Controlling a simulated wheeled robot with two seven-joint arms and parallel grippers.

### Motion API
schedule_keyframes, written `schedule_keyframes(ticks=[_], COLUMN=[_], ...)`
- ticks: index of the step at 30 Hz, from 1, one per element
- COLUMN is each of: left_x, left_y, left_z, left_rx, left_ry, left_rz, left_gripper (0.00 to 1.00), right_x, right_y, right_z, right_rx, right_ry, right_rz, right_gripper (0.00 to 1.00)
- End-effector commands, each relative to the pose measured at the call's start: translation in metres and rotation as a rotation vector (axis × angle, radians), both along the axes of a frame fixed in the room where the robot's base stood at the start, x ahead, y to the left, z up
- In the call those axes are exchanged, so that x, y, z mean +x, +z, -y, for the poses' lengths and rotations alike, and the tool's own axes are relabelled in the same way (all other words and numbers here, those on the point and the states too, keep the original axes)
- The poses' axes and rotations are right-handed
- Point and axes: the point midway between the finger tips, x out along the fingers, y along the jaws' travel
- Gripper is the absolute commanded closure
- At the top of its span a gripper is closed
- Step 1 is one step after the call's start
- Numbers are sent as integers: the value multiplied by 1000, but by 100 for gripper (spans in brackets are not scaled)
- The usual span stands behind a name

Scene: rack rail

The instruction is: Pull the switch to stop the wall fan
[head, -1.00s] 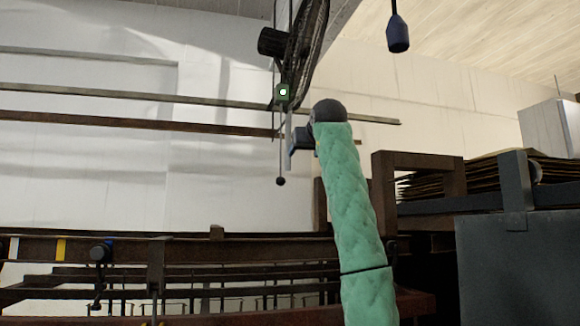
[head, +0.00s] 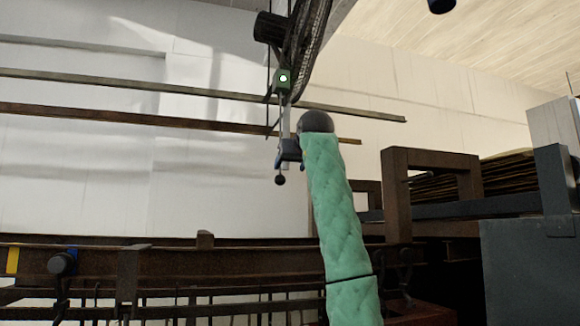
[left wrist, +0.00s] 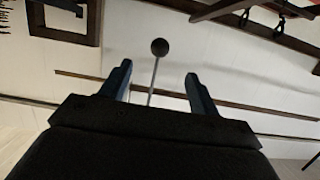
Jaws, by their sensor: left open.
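The wall fan (head: 308,45) with its dark motor is at the top centre of the head view. Below it is a small green switch box (head: 283,77) with a bright light. A thin cord hangs from the box and ends in a dark ball (head: 280,180). My left gripper (head: 286,151), on a green-sleeved arm, is at the cord just above the ball. In the left wrist view my left gripper (left wrist: 158,70) is open, and the cord runs between its fingers. The ball (left wrist: 159,47) shows beyond the fingertips. I cannot tell whether a finger touches the cord. My right gripper is not in view.
Long horizontal rails (head: 150,119) run along the white wall behind the cord. A rusty rack beam (head: 170,262) crosses below. A brown frame (head: 430,160) and a grey cabinet (head: 530,270) stand to the right. A dark object (head: 441,5) hangs at the top right.

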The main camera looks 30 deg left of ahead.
Motion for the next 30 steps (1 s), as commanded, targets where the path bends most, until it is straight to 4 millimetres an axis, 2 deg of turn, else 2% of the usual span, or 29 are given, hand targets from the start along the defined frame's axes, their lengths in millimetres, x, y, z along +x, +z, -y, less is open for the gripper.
schedule_keyframes(ticks=[17,30], left_x=[45,76], left_y=[-17,-30], left_z=[-54,-90], left_rx=[-1,0], left_ry=[0,0], left_rz=[-1,0], left_gripper=[38,38], right_x=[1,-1], right_y=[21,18], right_z=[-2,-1], right_rx=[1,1], right_ry=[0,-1], right_rz=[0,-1], right_gripper=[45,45])
